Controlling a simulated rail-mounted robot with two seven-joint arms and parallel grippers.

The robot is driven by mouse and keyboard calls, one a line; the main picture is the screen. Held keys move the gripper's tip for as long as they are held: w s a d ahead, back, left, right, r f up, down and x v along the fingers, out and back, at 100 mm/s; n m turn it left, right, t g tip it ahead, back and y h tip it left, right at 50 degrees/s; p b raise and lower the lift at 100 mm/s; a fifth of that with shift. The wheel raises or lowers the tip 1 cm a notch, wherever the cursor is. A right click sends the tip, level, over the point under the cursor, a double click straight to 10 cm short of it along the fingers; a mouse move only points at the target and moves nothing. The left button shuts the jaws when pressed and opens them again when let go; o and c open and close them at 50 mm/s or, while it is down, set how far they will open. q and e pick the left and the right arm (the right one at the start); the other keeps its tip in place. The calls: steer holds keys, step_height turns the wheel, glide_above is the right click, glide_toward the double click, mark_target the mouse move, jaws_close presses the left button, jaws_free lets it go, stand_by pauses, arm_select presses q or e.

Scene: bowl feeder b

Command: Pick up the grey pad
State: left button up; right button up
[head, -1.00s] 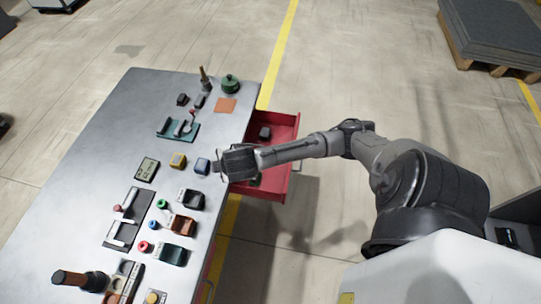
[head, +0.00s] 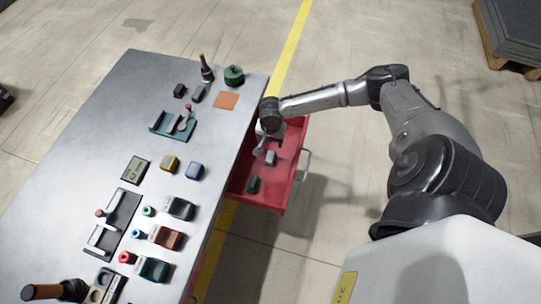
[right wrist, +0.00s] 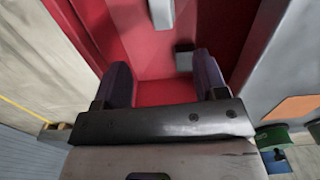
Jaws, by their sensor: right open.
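Two small pads lie in the open red drawer (head: 285,185) in the head view: a lighter grey pad (head: 270,158) and a darker grey pad (head: 254,184). My right gripper (head: 261,150) is over the far part of the drawer, beyond both pads. In the right wrist view my right gripper (right wrist: 162,80) is open and empty, with its fingers apart over the red drawer floor. A small grey block (right wrist: 184,57) shows just past the fingers, and a pale grey piece (right wrist: 162,12) is at the top edge. I cannot tell which pad each is. My left gripper is not in view.
The drawer walls rise around the pads. Floor right of the drawer is clear.

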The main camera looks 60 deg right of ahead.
steer(key=b, duration=0.2)
glide_above(270, 156)
steer(key=shift+m, duration=0.3)
step_height(270, 156, down, 8)
steer(key=shift+s+d+f, duration=0.1)
steer(key=shift+s+f, duration=0.05)
steer(key=shift+f+b, duration=0.9)
steer(key=shift+f, duration=1.8)
steer(key=shift+c, duration=0.3)
steer(key=c, duration=1)
steer(key=shift+o, duration=0.2)
